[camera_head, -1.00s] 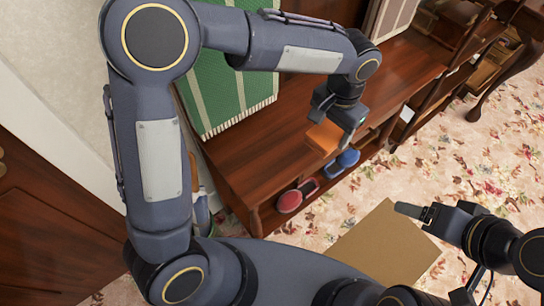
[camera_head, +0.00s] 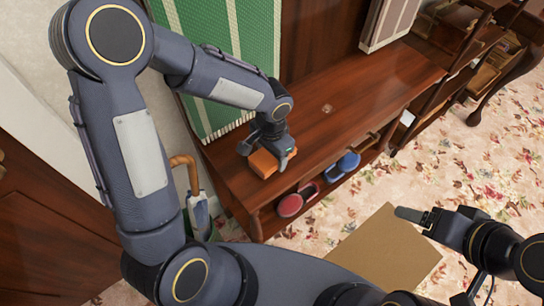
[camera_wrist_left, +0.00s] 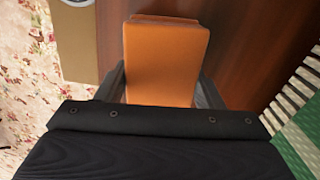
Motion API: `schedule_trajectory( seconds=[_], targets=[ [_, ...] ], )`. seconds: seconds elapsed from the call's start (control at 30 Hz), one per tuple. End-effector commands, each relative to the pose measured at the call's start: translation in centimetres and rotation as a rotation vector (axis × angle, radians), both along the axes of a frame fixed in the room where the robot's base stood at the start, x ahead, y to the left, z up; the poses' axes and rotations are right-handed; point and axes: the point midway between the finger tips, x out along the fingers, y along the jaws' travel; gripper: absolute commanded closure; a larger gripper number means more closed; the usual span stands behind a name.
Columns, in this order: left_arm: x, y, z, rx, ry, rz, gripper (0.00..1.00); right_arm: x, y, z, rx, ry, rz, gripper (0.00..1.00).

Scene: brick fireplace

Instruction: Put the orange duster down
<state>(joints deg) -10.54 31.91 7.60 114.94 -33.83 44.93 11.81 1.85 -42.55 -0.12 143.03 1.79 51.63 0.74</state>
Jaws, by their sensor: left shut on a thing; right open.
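The orange duster (camera_head: 264,164) is a small block at the near left end of the dark wooden cabinet top (camera_head: 330,105). My left gripper (camera_head: 268,152) is shut on it from above. In the left wrist view the duster (camera_wrist_left: 165,60) sits between the two dark fingers, with wood behind it. I cannot tell whether its underside touches the cabinet top. My right gripper (camera_head: 420,216) is open and empty, above the floor at the lower right.
A green striped cloth or panel (camera_head: 215,65) stands at the back left of the cabinet top. Red (camera_head: 290,204) and blue (camera_head: 348,162) items sit on the shelf below. A brown board (camera_head: 385,250) lies on the floral carpet. An umbrella (camera_head: 192,195) stands left of the cabinet. The cabinet top's middle is mostly clear.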

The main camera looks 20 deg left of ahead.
Motion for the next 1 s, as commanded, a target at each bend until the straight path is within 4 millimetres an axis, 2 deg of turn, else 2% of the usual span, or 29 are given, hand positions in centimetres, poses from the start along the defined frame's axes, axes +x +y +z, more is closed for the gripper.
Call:
schedule_trajectory(
  seconds=[0.03, 0.1, 0.37, 0.67, 0.7, 0.83, 1.0],
  targets=[
    [-0.1, -0.1, -1.0, 0.002, 0.005, -0.004, 0.64, 0.0, 0.0, -0.2, 0.0, 0.0, 0.0, 0.28],
    [-0.1, -0.1, -1.7, -0.001, 0.003, -0.003, 0.64, 0.0, 0.0, -0.3, 0.0, 0.0, 0.0, 0.28],
    [0.0, -0.1, -1.8, 0.0, 0.0, -0.002, 0.64, 0.0, 0.0, -0.3, 0.0, 0.0, 0.0, 0.28],
    [0.0, -0.1, -2.8, -0.001, -0.001, -0.002, 0.64, 0.0, 0.0, -1.3, 0.0, 0.0, 0.0, 0.28],
    [0.0, -0.1, -2.6, -0.001, -0.001, -0.002, 0.34, 0.0, 0.0, -1.1, 0.0, 0.0, 0.0, 0.28],
    [-0.1, -0.2, -2.6, -0.001, 0.002, -0.002, 0.17, 0.0, 0.0, -1.1, 0.0, 0.0, 0.0, 0.28],
    [-0.2, -0.3, -2.7, -0.003, 0.004, -0.004, 0.17, 0.0, 0.0, -1.1, 0.0, 0.0, 0.0, 0.28]
  ],
)
